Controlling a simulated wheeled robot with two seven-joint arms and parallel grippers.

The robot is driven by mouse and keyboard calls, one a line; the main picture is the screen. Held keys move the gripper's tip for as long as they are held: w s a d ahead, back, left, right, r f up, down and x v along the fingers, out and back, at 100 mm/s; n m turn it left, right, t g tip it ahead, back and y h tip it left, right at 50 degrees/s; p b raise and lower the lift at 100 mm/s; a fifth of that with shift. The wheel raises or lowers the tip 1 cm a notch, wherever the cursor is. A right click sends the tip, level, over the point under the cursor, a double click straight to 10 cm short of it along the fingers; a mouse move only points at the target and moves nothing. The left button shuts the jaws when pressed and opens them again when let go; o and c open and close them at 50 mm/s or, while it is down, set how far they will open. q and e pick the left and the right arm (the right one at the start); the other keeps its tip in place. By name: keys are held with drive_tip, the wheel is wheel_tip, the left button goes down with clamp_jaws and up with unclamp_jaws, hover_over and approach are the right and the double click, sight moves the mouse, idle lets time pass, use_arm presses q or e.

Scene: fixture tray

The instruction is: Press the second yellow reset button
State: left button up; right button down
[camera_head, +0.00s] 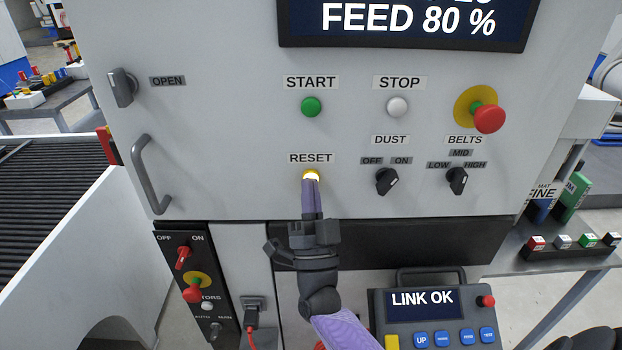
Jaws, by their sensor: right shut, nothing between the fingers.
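A yellow reset button (311,175) sits on the light grey machine panel (230,130), just under the RESET label (311,158). Its upper edge looks bright; its lower part is hidden behind my fingertips. My right gripper (311,184) comes up from below with its fingers shut and empty. Its tips overlap the button in the picture and are at or very near it; I cannot tell whether they touch. No other yellow button labelled RESET is in view. My left gripper is not in view.
Above are a green START button (311,107) and a white STOP button (397,107). A red emergency stop (489,118) juts out at right. Black DUST (387,181) and BELTS (457,181) knobs lie right of my gripper. A pendant (430,325) reading LINK OK is below.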

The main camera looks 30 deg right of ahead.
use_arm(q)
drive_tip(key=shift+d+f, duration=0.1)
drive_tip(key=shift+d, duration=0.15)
use_arm(e)
drive_tip(key=shift+w, duration=0.1)
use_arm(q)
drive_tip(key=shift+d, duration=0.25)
use_arm(e)
drive_tip(key=shift+d, duration=0.1)
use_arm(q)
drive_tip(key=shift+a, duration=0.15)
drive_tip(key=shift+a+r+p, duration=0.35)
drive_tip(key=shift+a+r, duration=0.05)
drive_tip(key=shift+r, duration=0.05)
use_arm(e)
drive_tip(key=shift+s+a, duration=0.45)
drive_tip(key=shift+s, duration=0.2)
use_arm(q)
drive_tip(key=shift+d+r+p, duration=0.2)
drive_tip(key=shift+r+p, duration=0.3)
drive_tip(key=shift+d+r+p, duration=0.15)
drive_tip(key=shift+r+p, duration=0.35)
use_arm(e)
drive_tip(key=s+a, duration=0.1)
drive_tip(key=s, duration=0.2)
drive_tip(key=s+a, duration=0.1)
drive_tip(key=shift+s+a, duration=0.15)
drive_tip(key=shift+a, duration=0.15)
